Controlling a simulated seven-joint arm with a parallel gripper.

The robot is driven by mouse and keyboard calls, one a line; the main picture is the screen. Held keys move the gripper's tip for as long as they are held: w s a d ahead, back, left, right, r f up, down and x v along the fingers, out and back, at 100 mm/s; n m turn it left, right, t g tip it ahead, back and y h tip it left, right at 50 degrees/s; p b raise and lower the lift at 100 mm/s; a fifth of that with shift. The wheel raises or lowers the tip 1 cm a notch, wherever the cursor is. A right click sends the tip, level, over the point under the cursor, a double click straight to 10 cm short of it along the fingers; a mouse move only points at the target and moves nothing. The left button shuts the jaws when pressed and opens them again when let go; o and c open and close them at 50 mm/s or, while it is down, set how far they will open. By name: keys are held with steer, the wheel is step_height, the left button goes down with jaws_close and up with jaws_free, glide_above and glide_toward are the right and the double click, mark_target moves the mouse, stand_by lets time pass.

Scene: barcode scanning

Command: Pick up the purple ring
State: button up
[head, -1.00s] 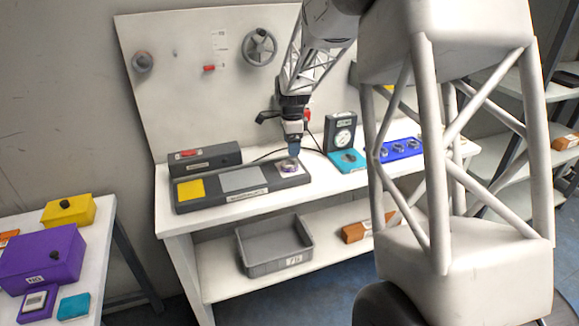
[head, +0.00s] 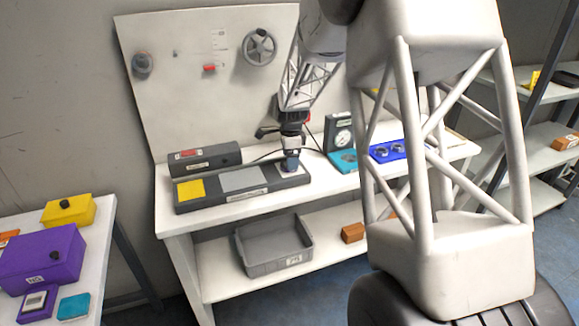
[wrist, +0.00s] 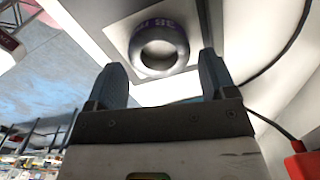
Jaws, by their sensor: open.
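The purple ring (wrist: 158,24) lies on a white square pad in the wrist view, its dark purple band showing pale lettering around a grey centre. My gripper (wrist: 158,62) is open, with one blue-grey finger on each side of the ring's near part in the picture. I cannot tell whether the fingertips are down at the ring's height. In the head view my gripper (head: 291,166) points down over the right end of the dark grey tray (head: 240,196) and hides the ring. Nothing is held.
The tray also has a yellow pad (head: 191,190) and a grey pad (head: 241,180). A dark box (head: 204,160) stands behind it. A teal base with a dial gauge (head: 343,140) and a blue tray (head: 392,152) of rings stand to the right. A black cable runs close by.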

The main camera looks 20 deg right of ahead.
steer(key=shift+f, duration=1.05)
steer(key=shift+c, duration=0.3)
steer(key=c, duration=0.8)
steer(key=shift+r, duration=0.1)
steer(key=shift+r, duration=0.65)
step_height(320, 180, up, 2)
steer(key=shift+r, duration=0.1)
steer(key=s+a, duration=0.1)
steer(key=s, duration=0.4)
steer(key=s+a+r, duration=0.1)
steer(key=s, duration=0.9)
steer(key=shift+s+a+r, duration=0.15)
steer(key=shift+s+a, duration=0.2)
steer(key=shift+a, duration=0.05)
